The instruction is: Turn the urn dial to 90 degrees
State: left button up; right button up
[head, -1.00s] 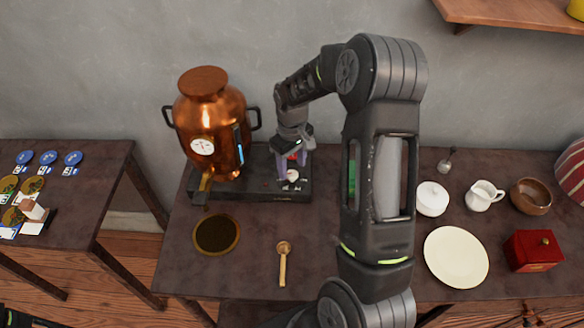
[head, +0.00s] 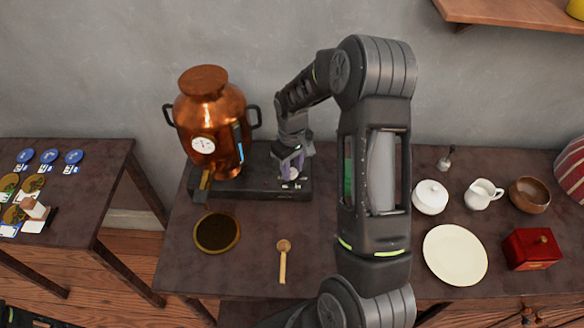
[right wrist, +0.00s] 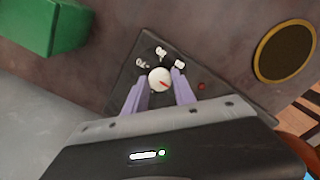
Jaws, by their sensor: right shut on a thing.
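The copper urn (head: 212,118) stands on the dark base (head: 255,185) at the table's back left, with a white gauge on its front. In the head view the fingers partly hide the dial. My left gripper is not seen.
A round dark-topped dish (head: 217,233) and a wooden spoon (head: 283,262) lie in front of the base. A white plate (head: 455,255), lidded white pot (head: 430,197), pitcher (head: 482,193), brown bowl (head: 530,195) and red box (head: 531,249) stand to the right. A red light (right wrist: 201,86) is near the dial.

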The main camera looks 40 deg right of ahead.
grip_shut()
jog(key=shift+n, duration=0.3)
jog(key=shift+n+b, duration=0.75)
jog(key=shift+n, duration=0.05)
jog(key=shift+n+b, duration=0.55)
jog(key=shift+n, duration=0.65)
jog(key=n+b, duration=0.1)
jog(key=n, duration=0.2)
jog(key=shift+n, duration=2.1)
jog(key=o, duration=0.9)
grip_release()
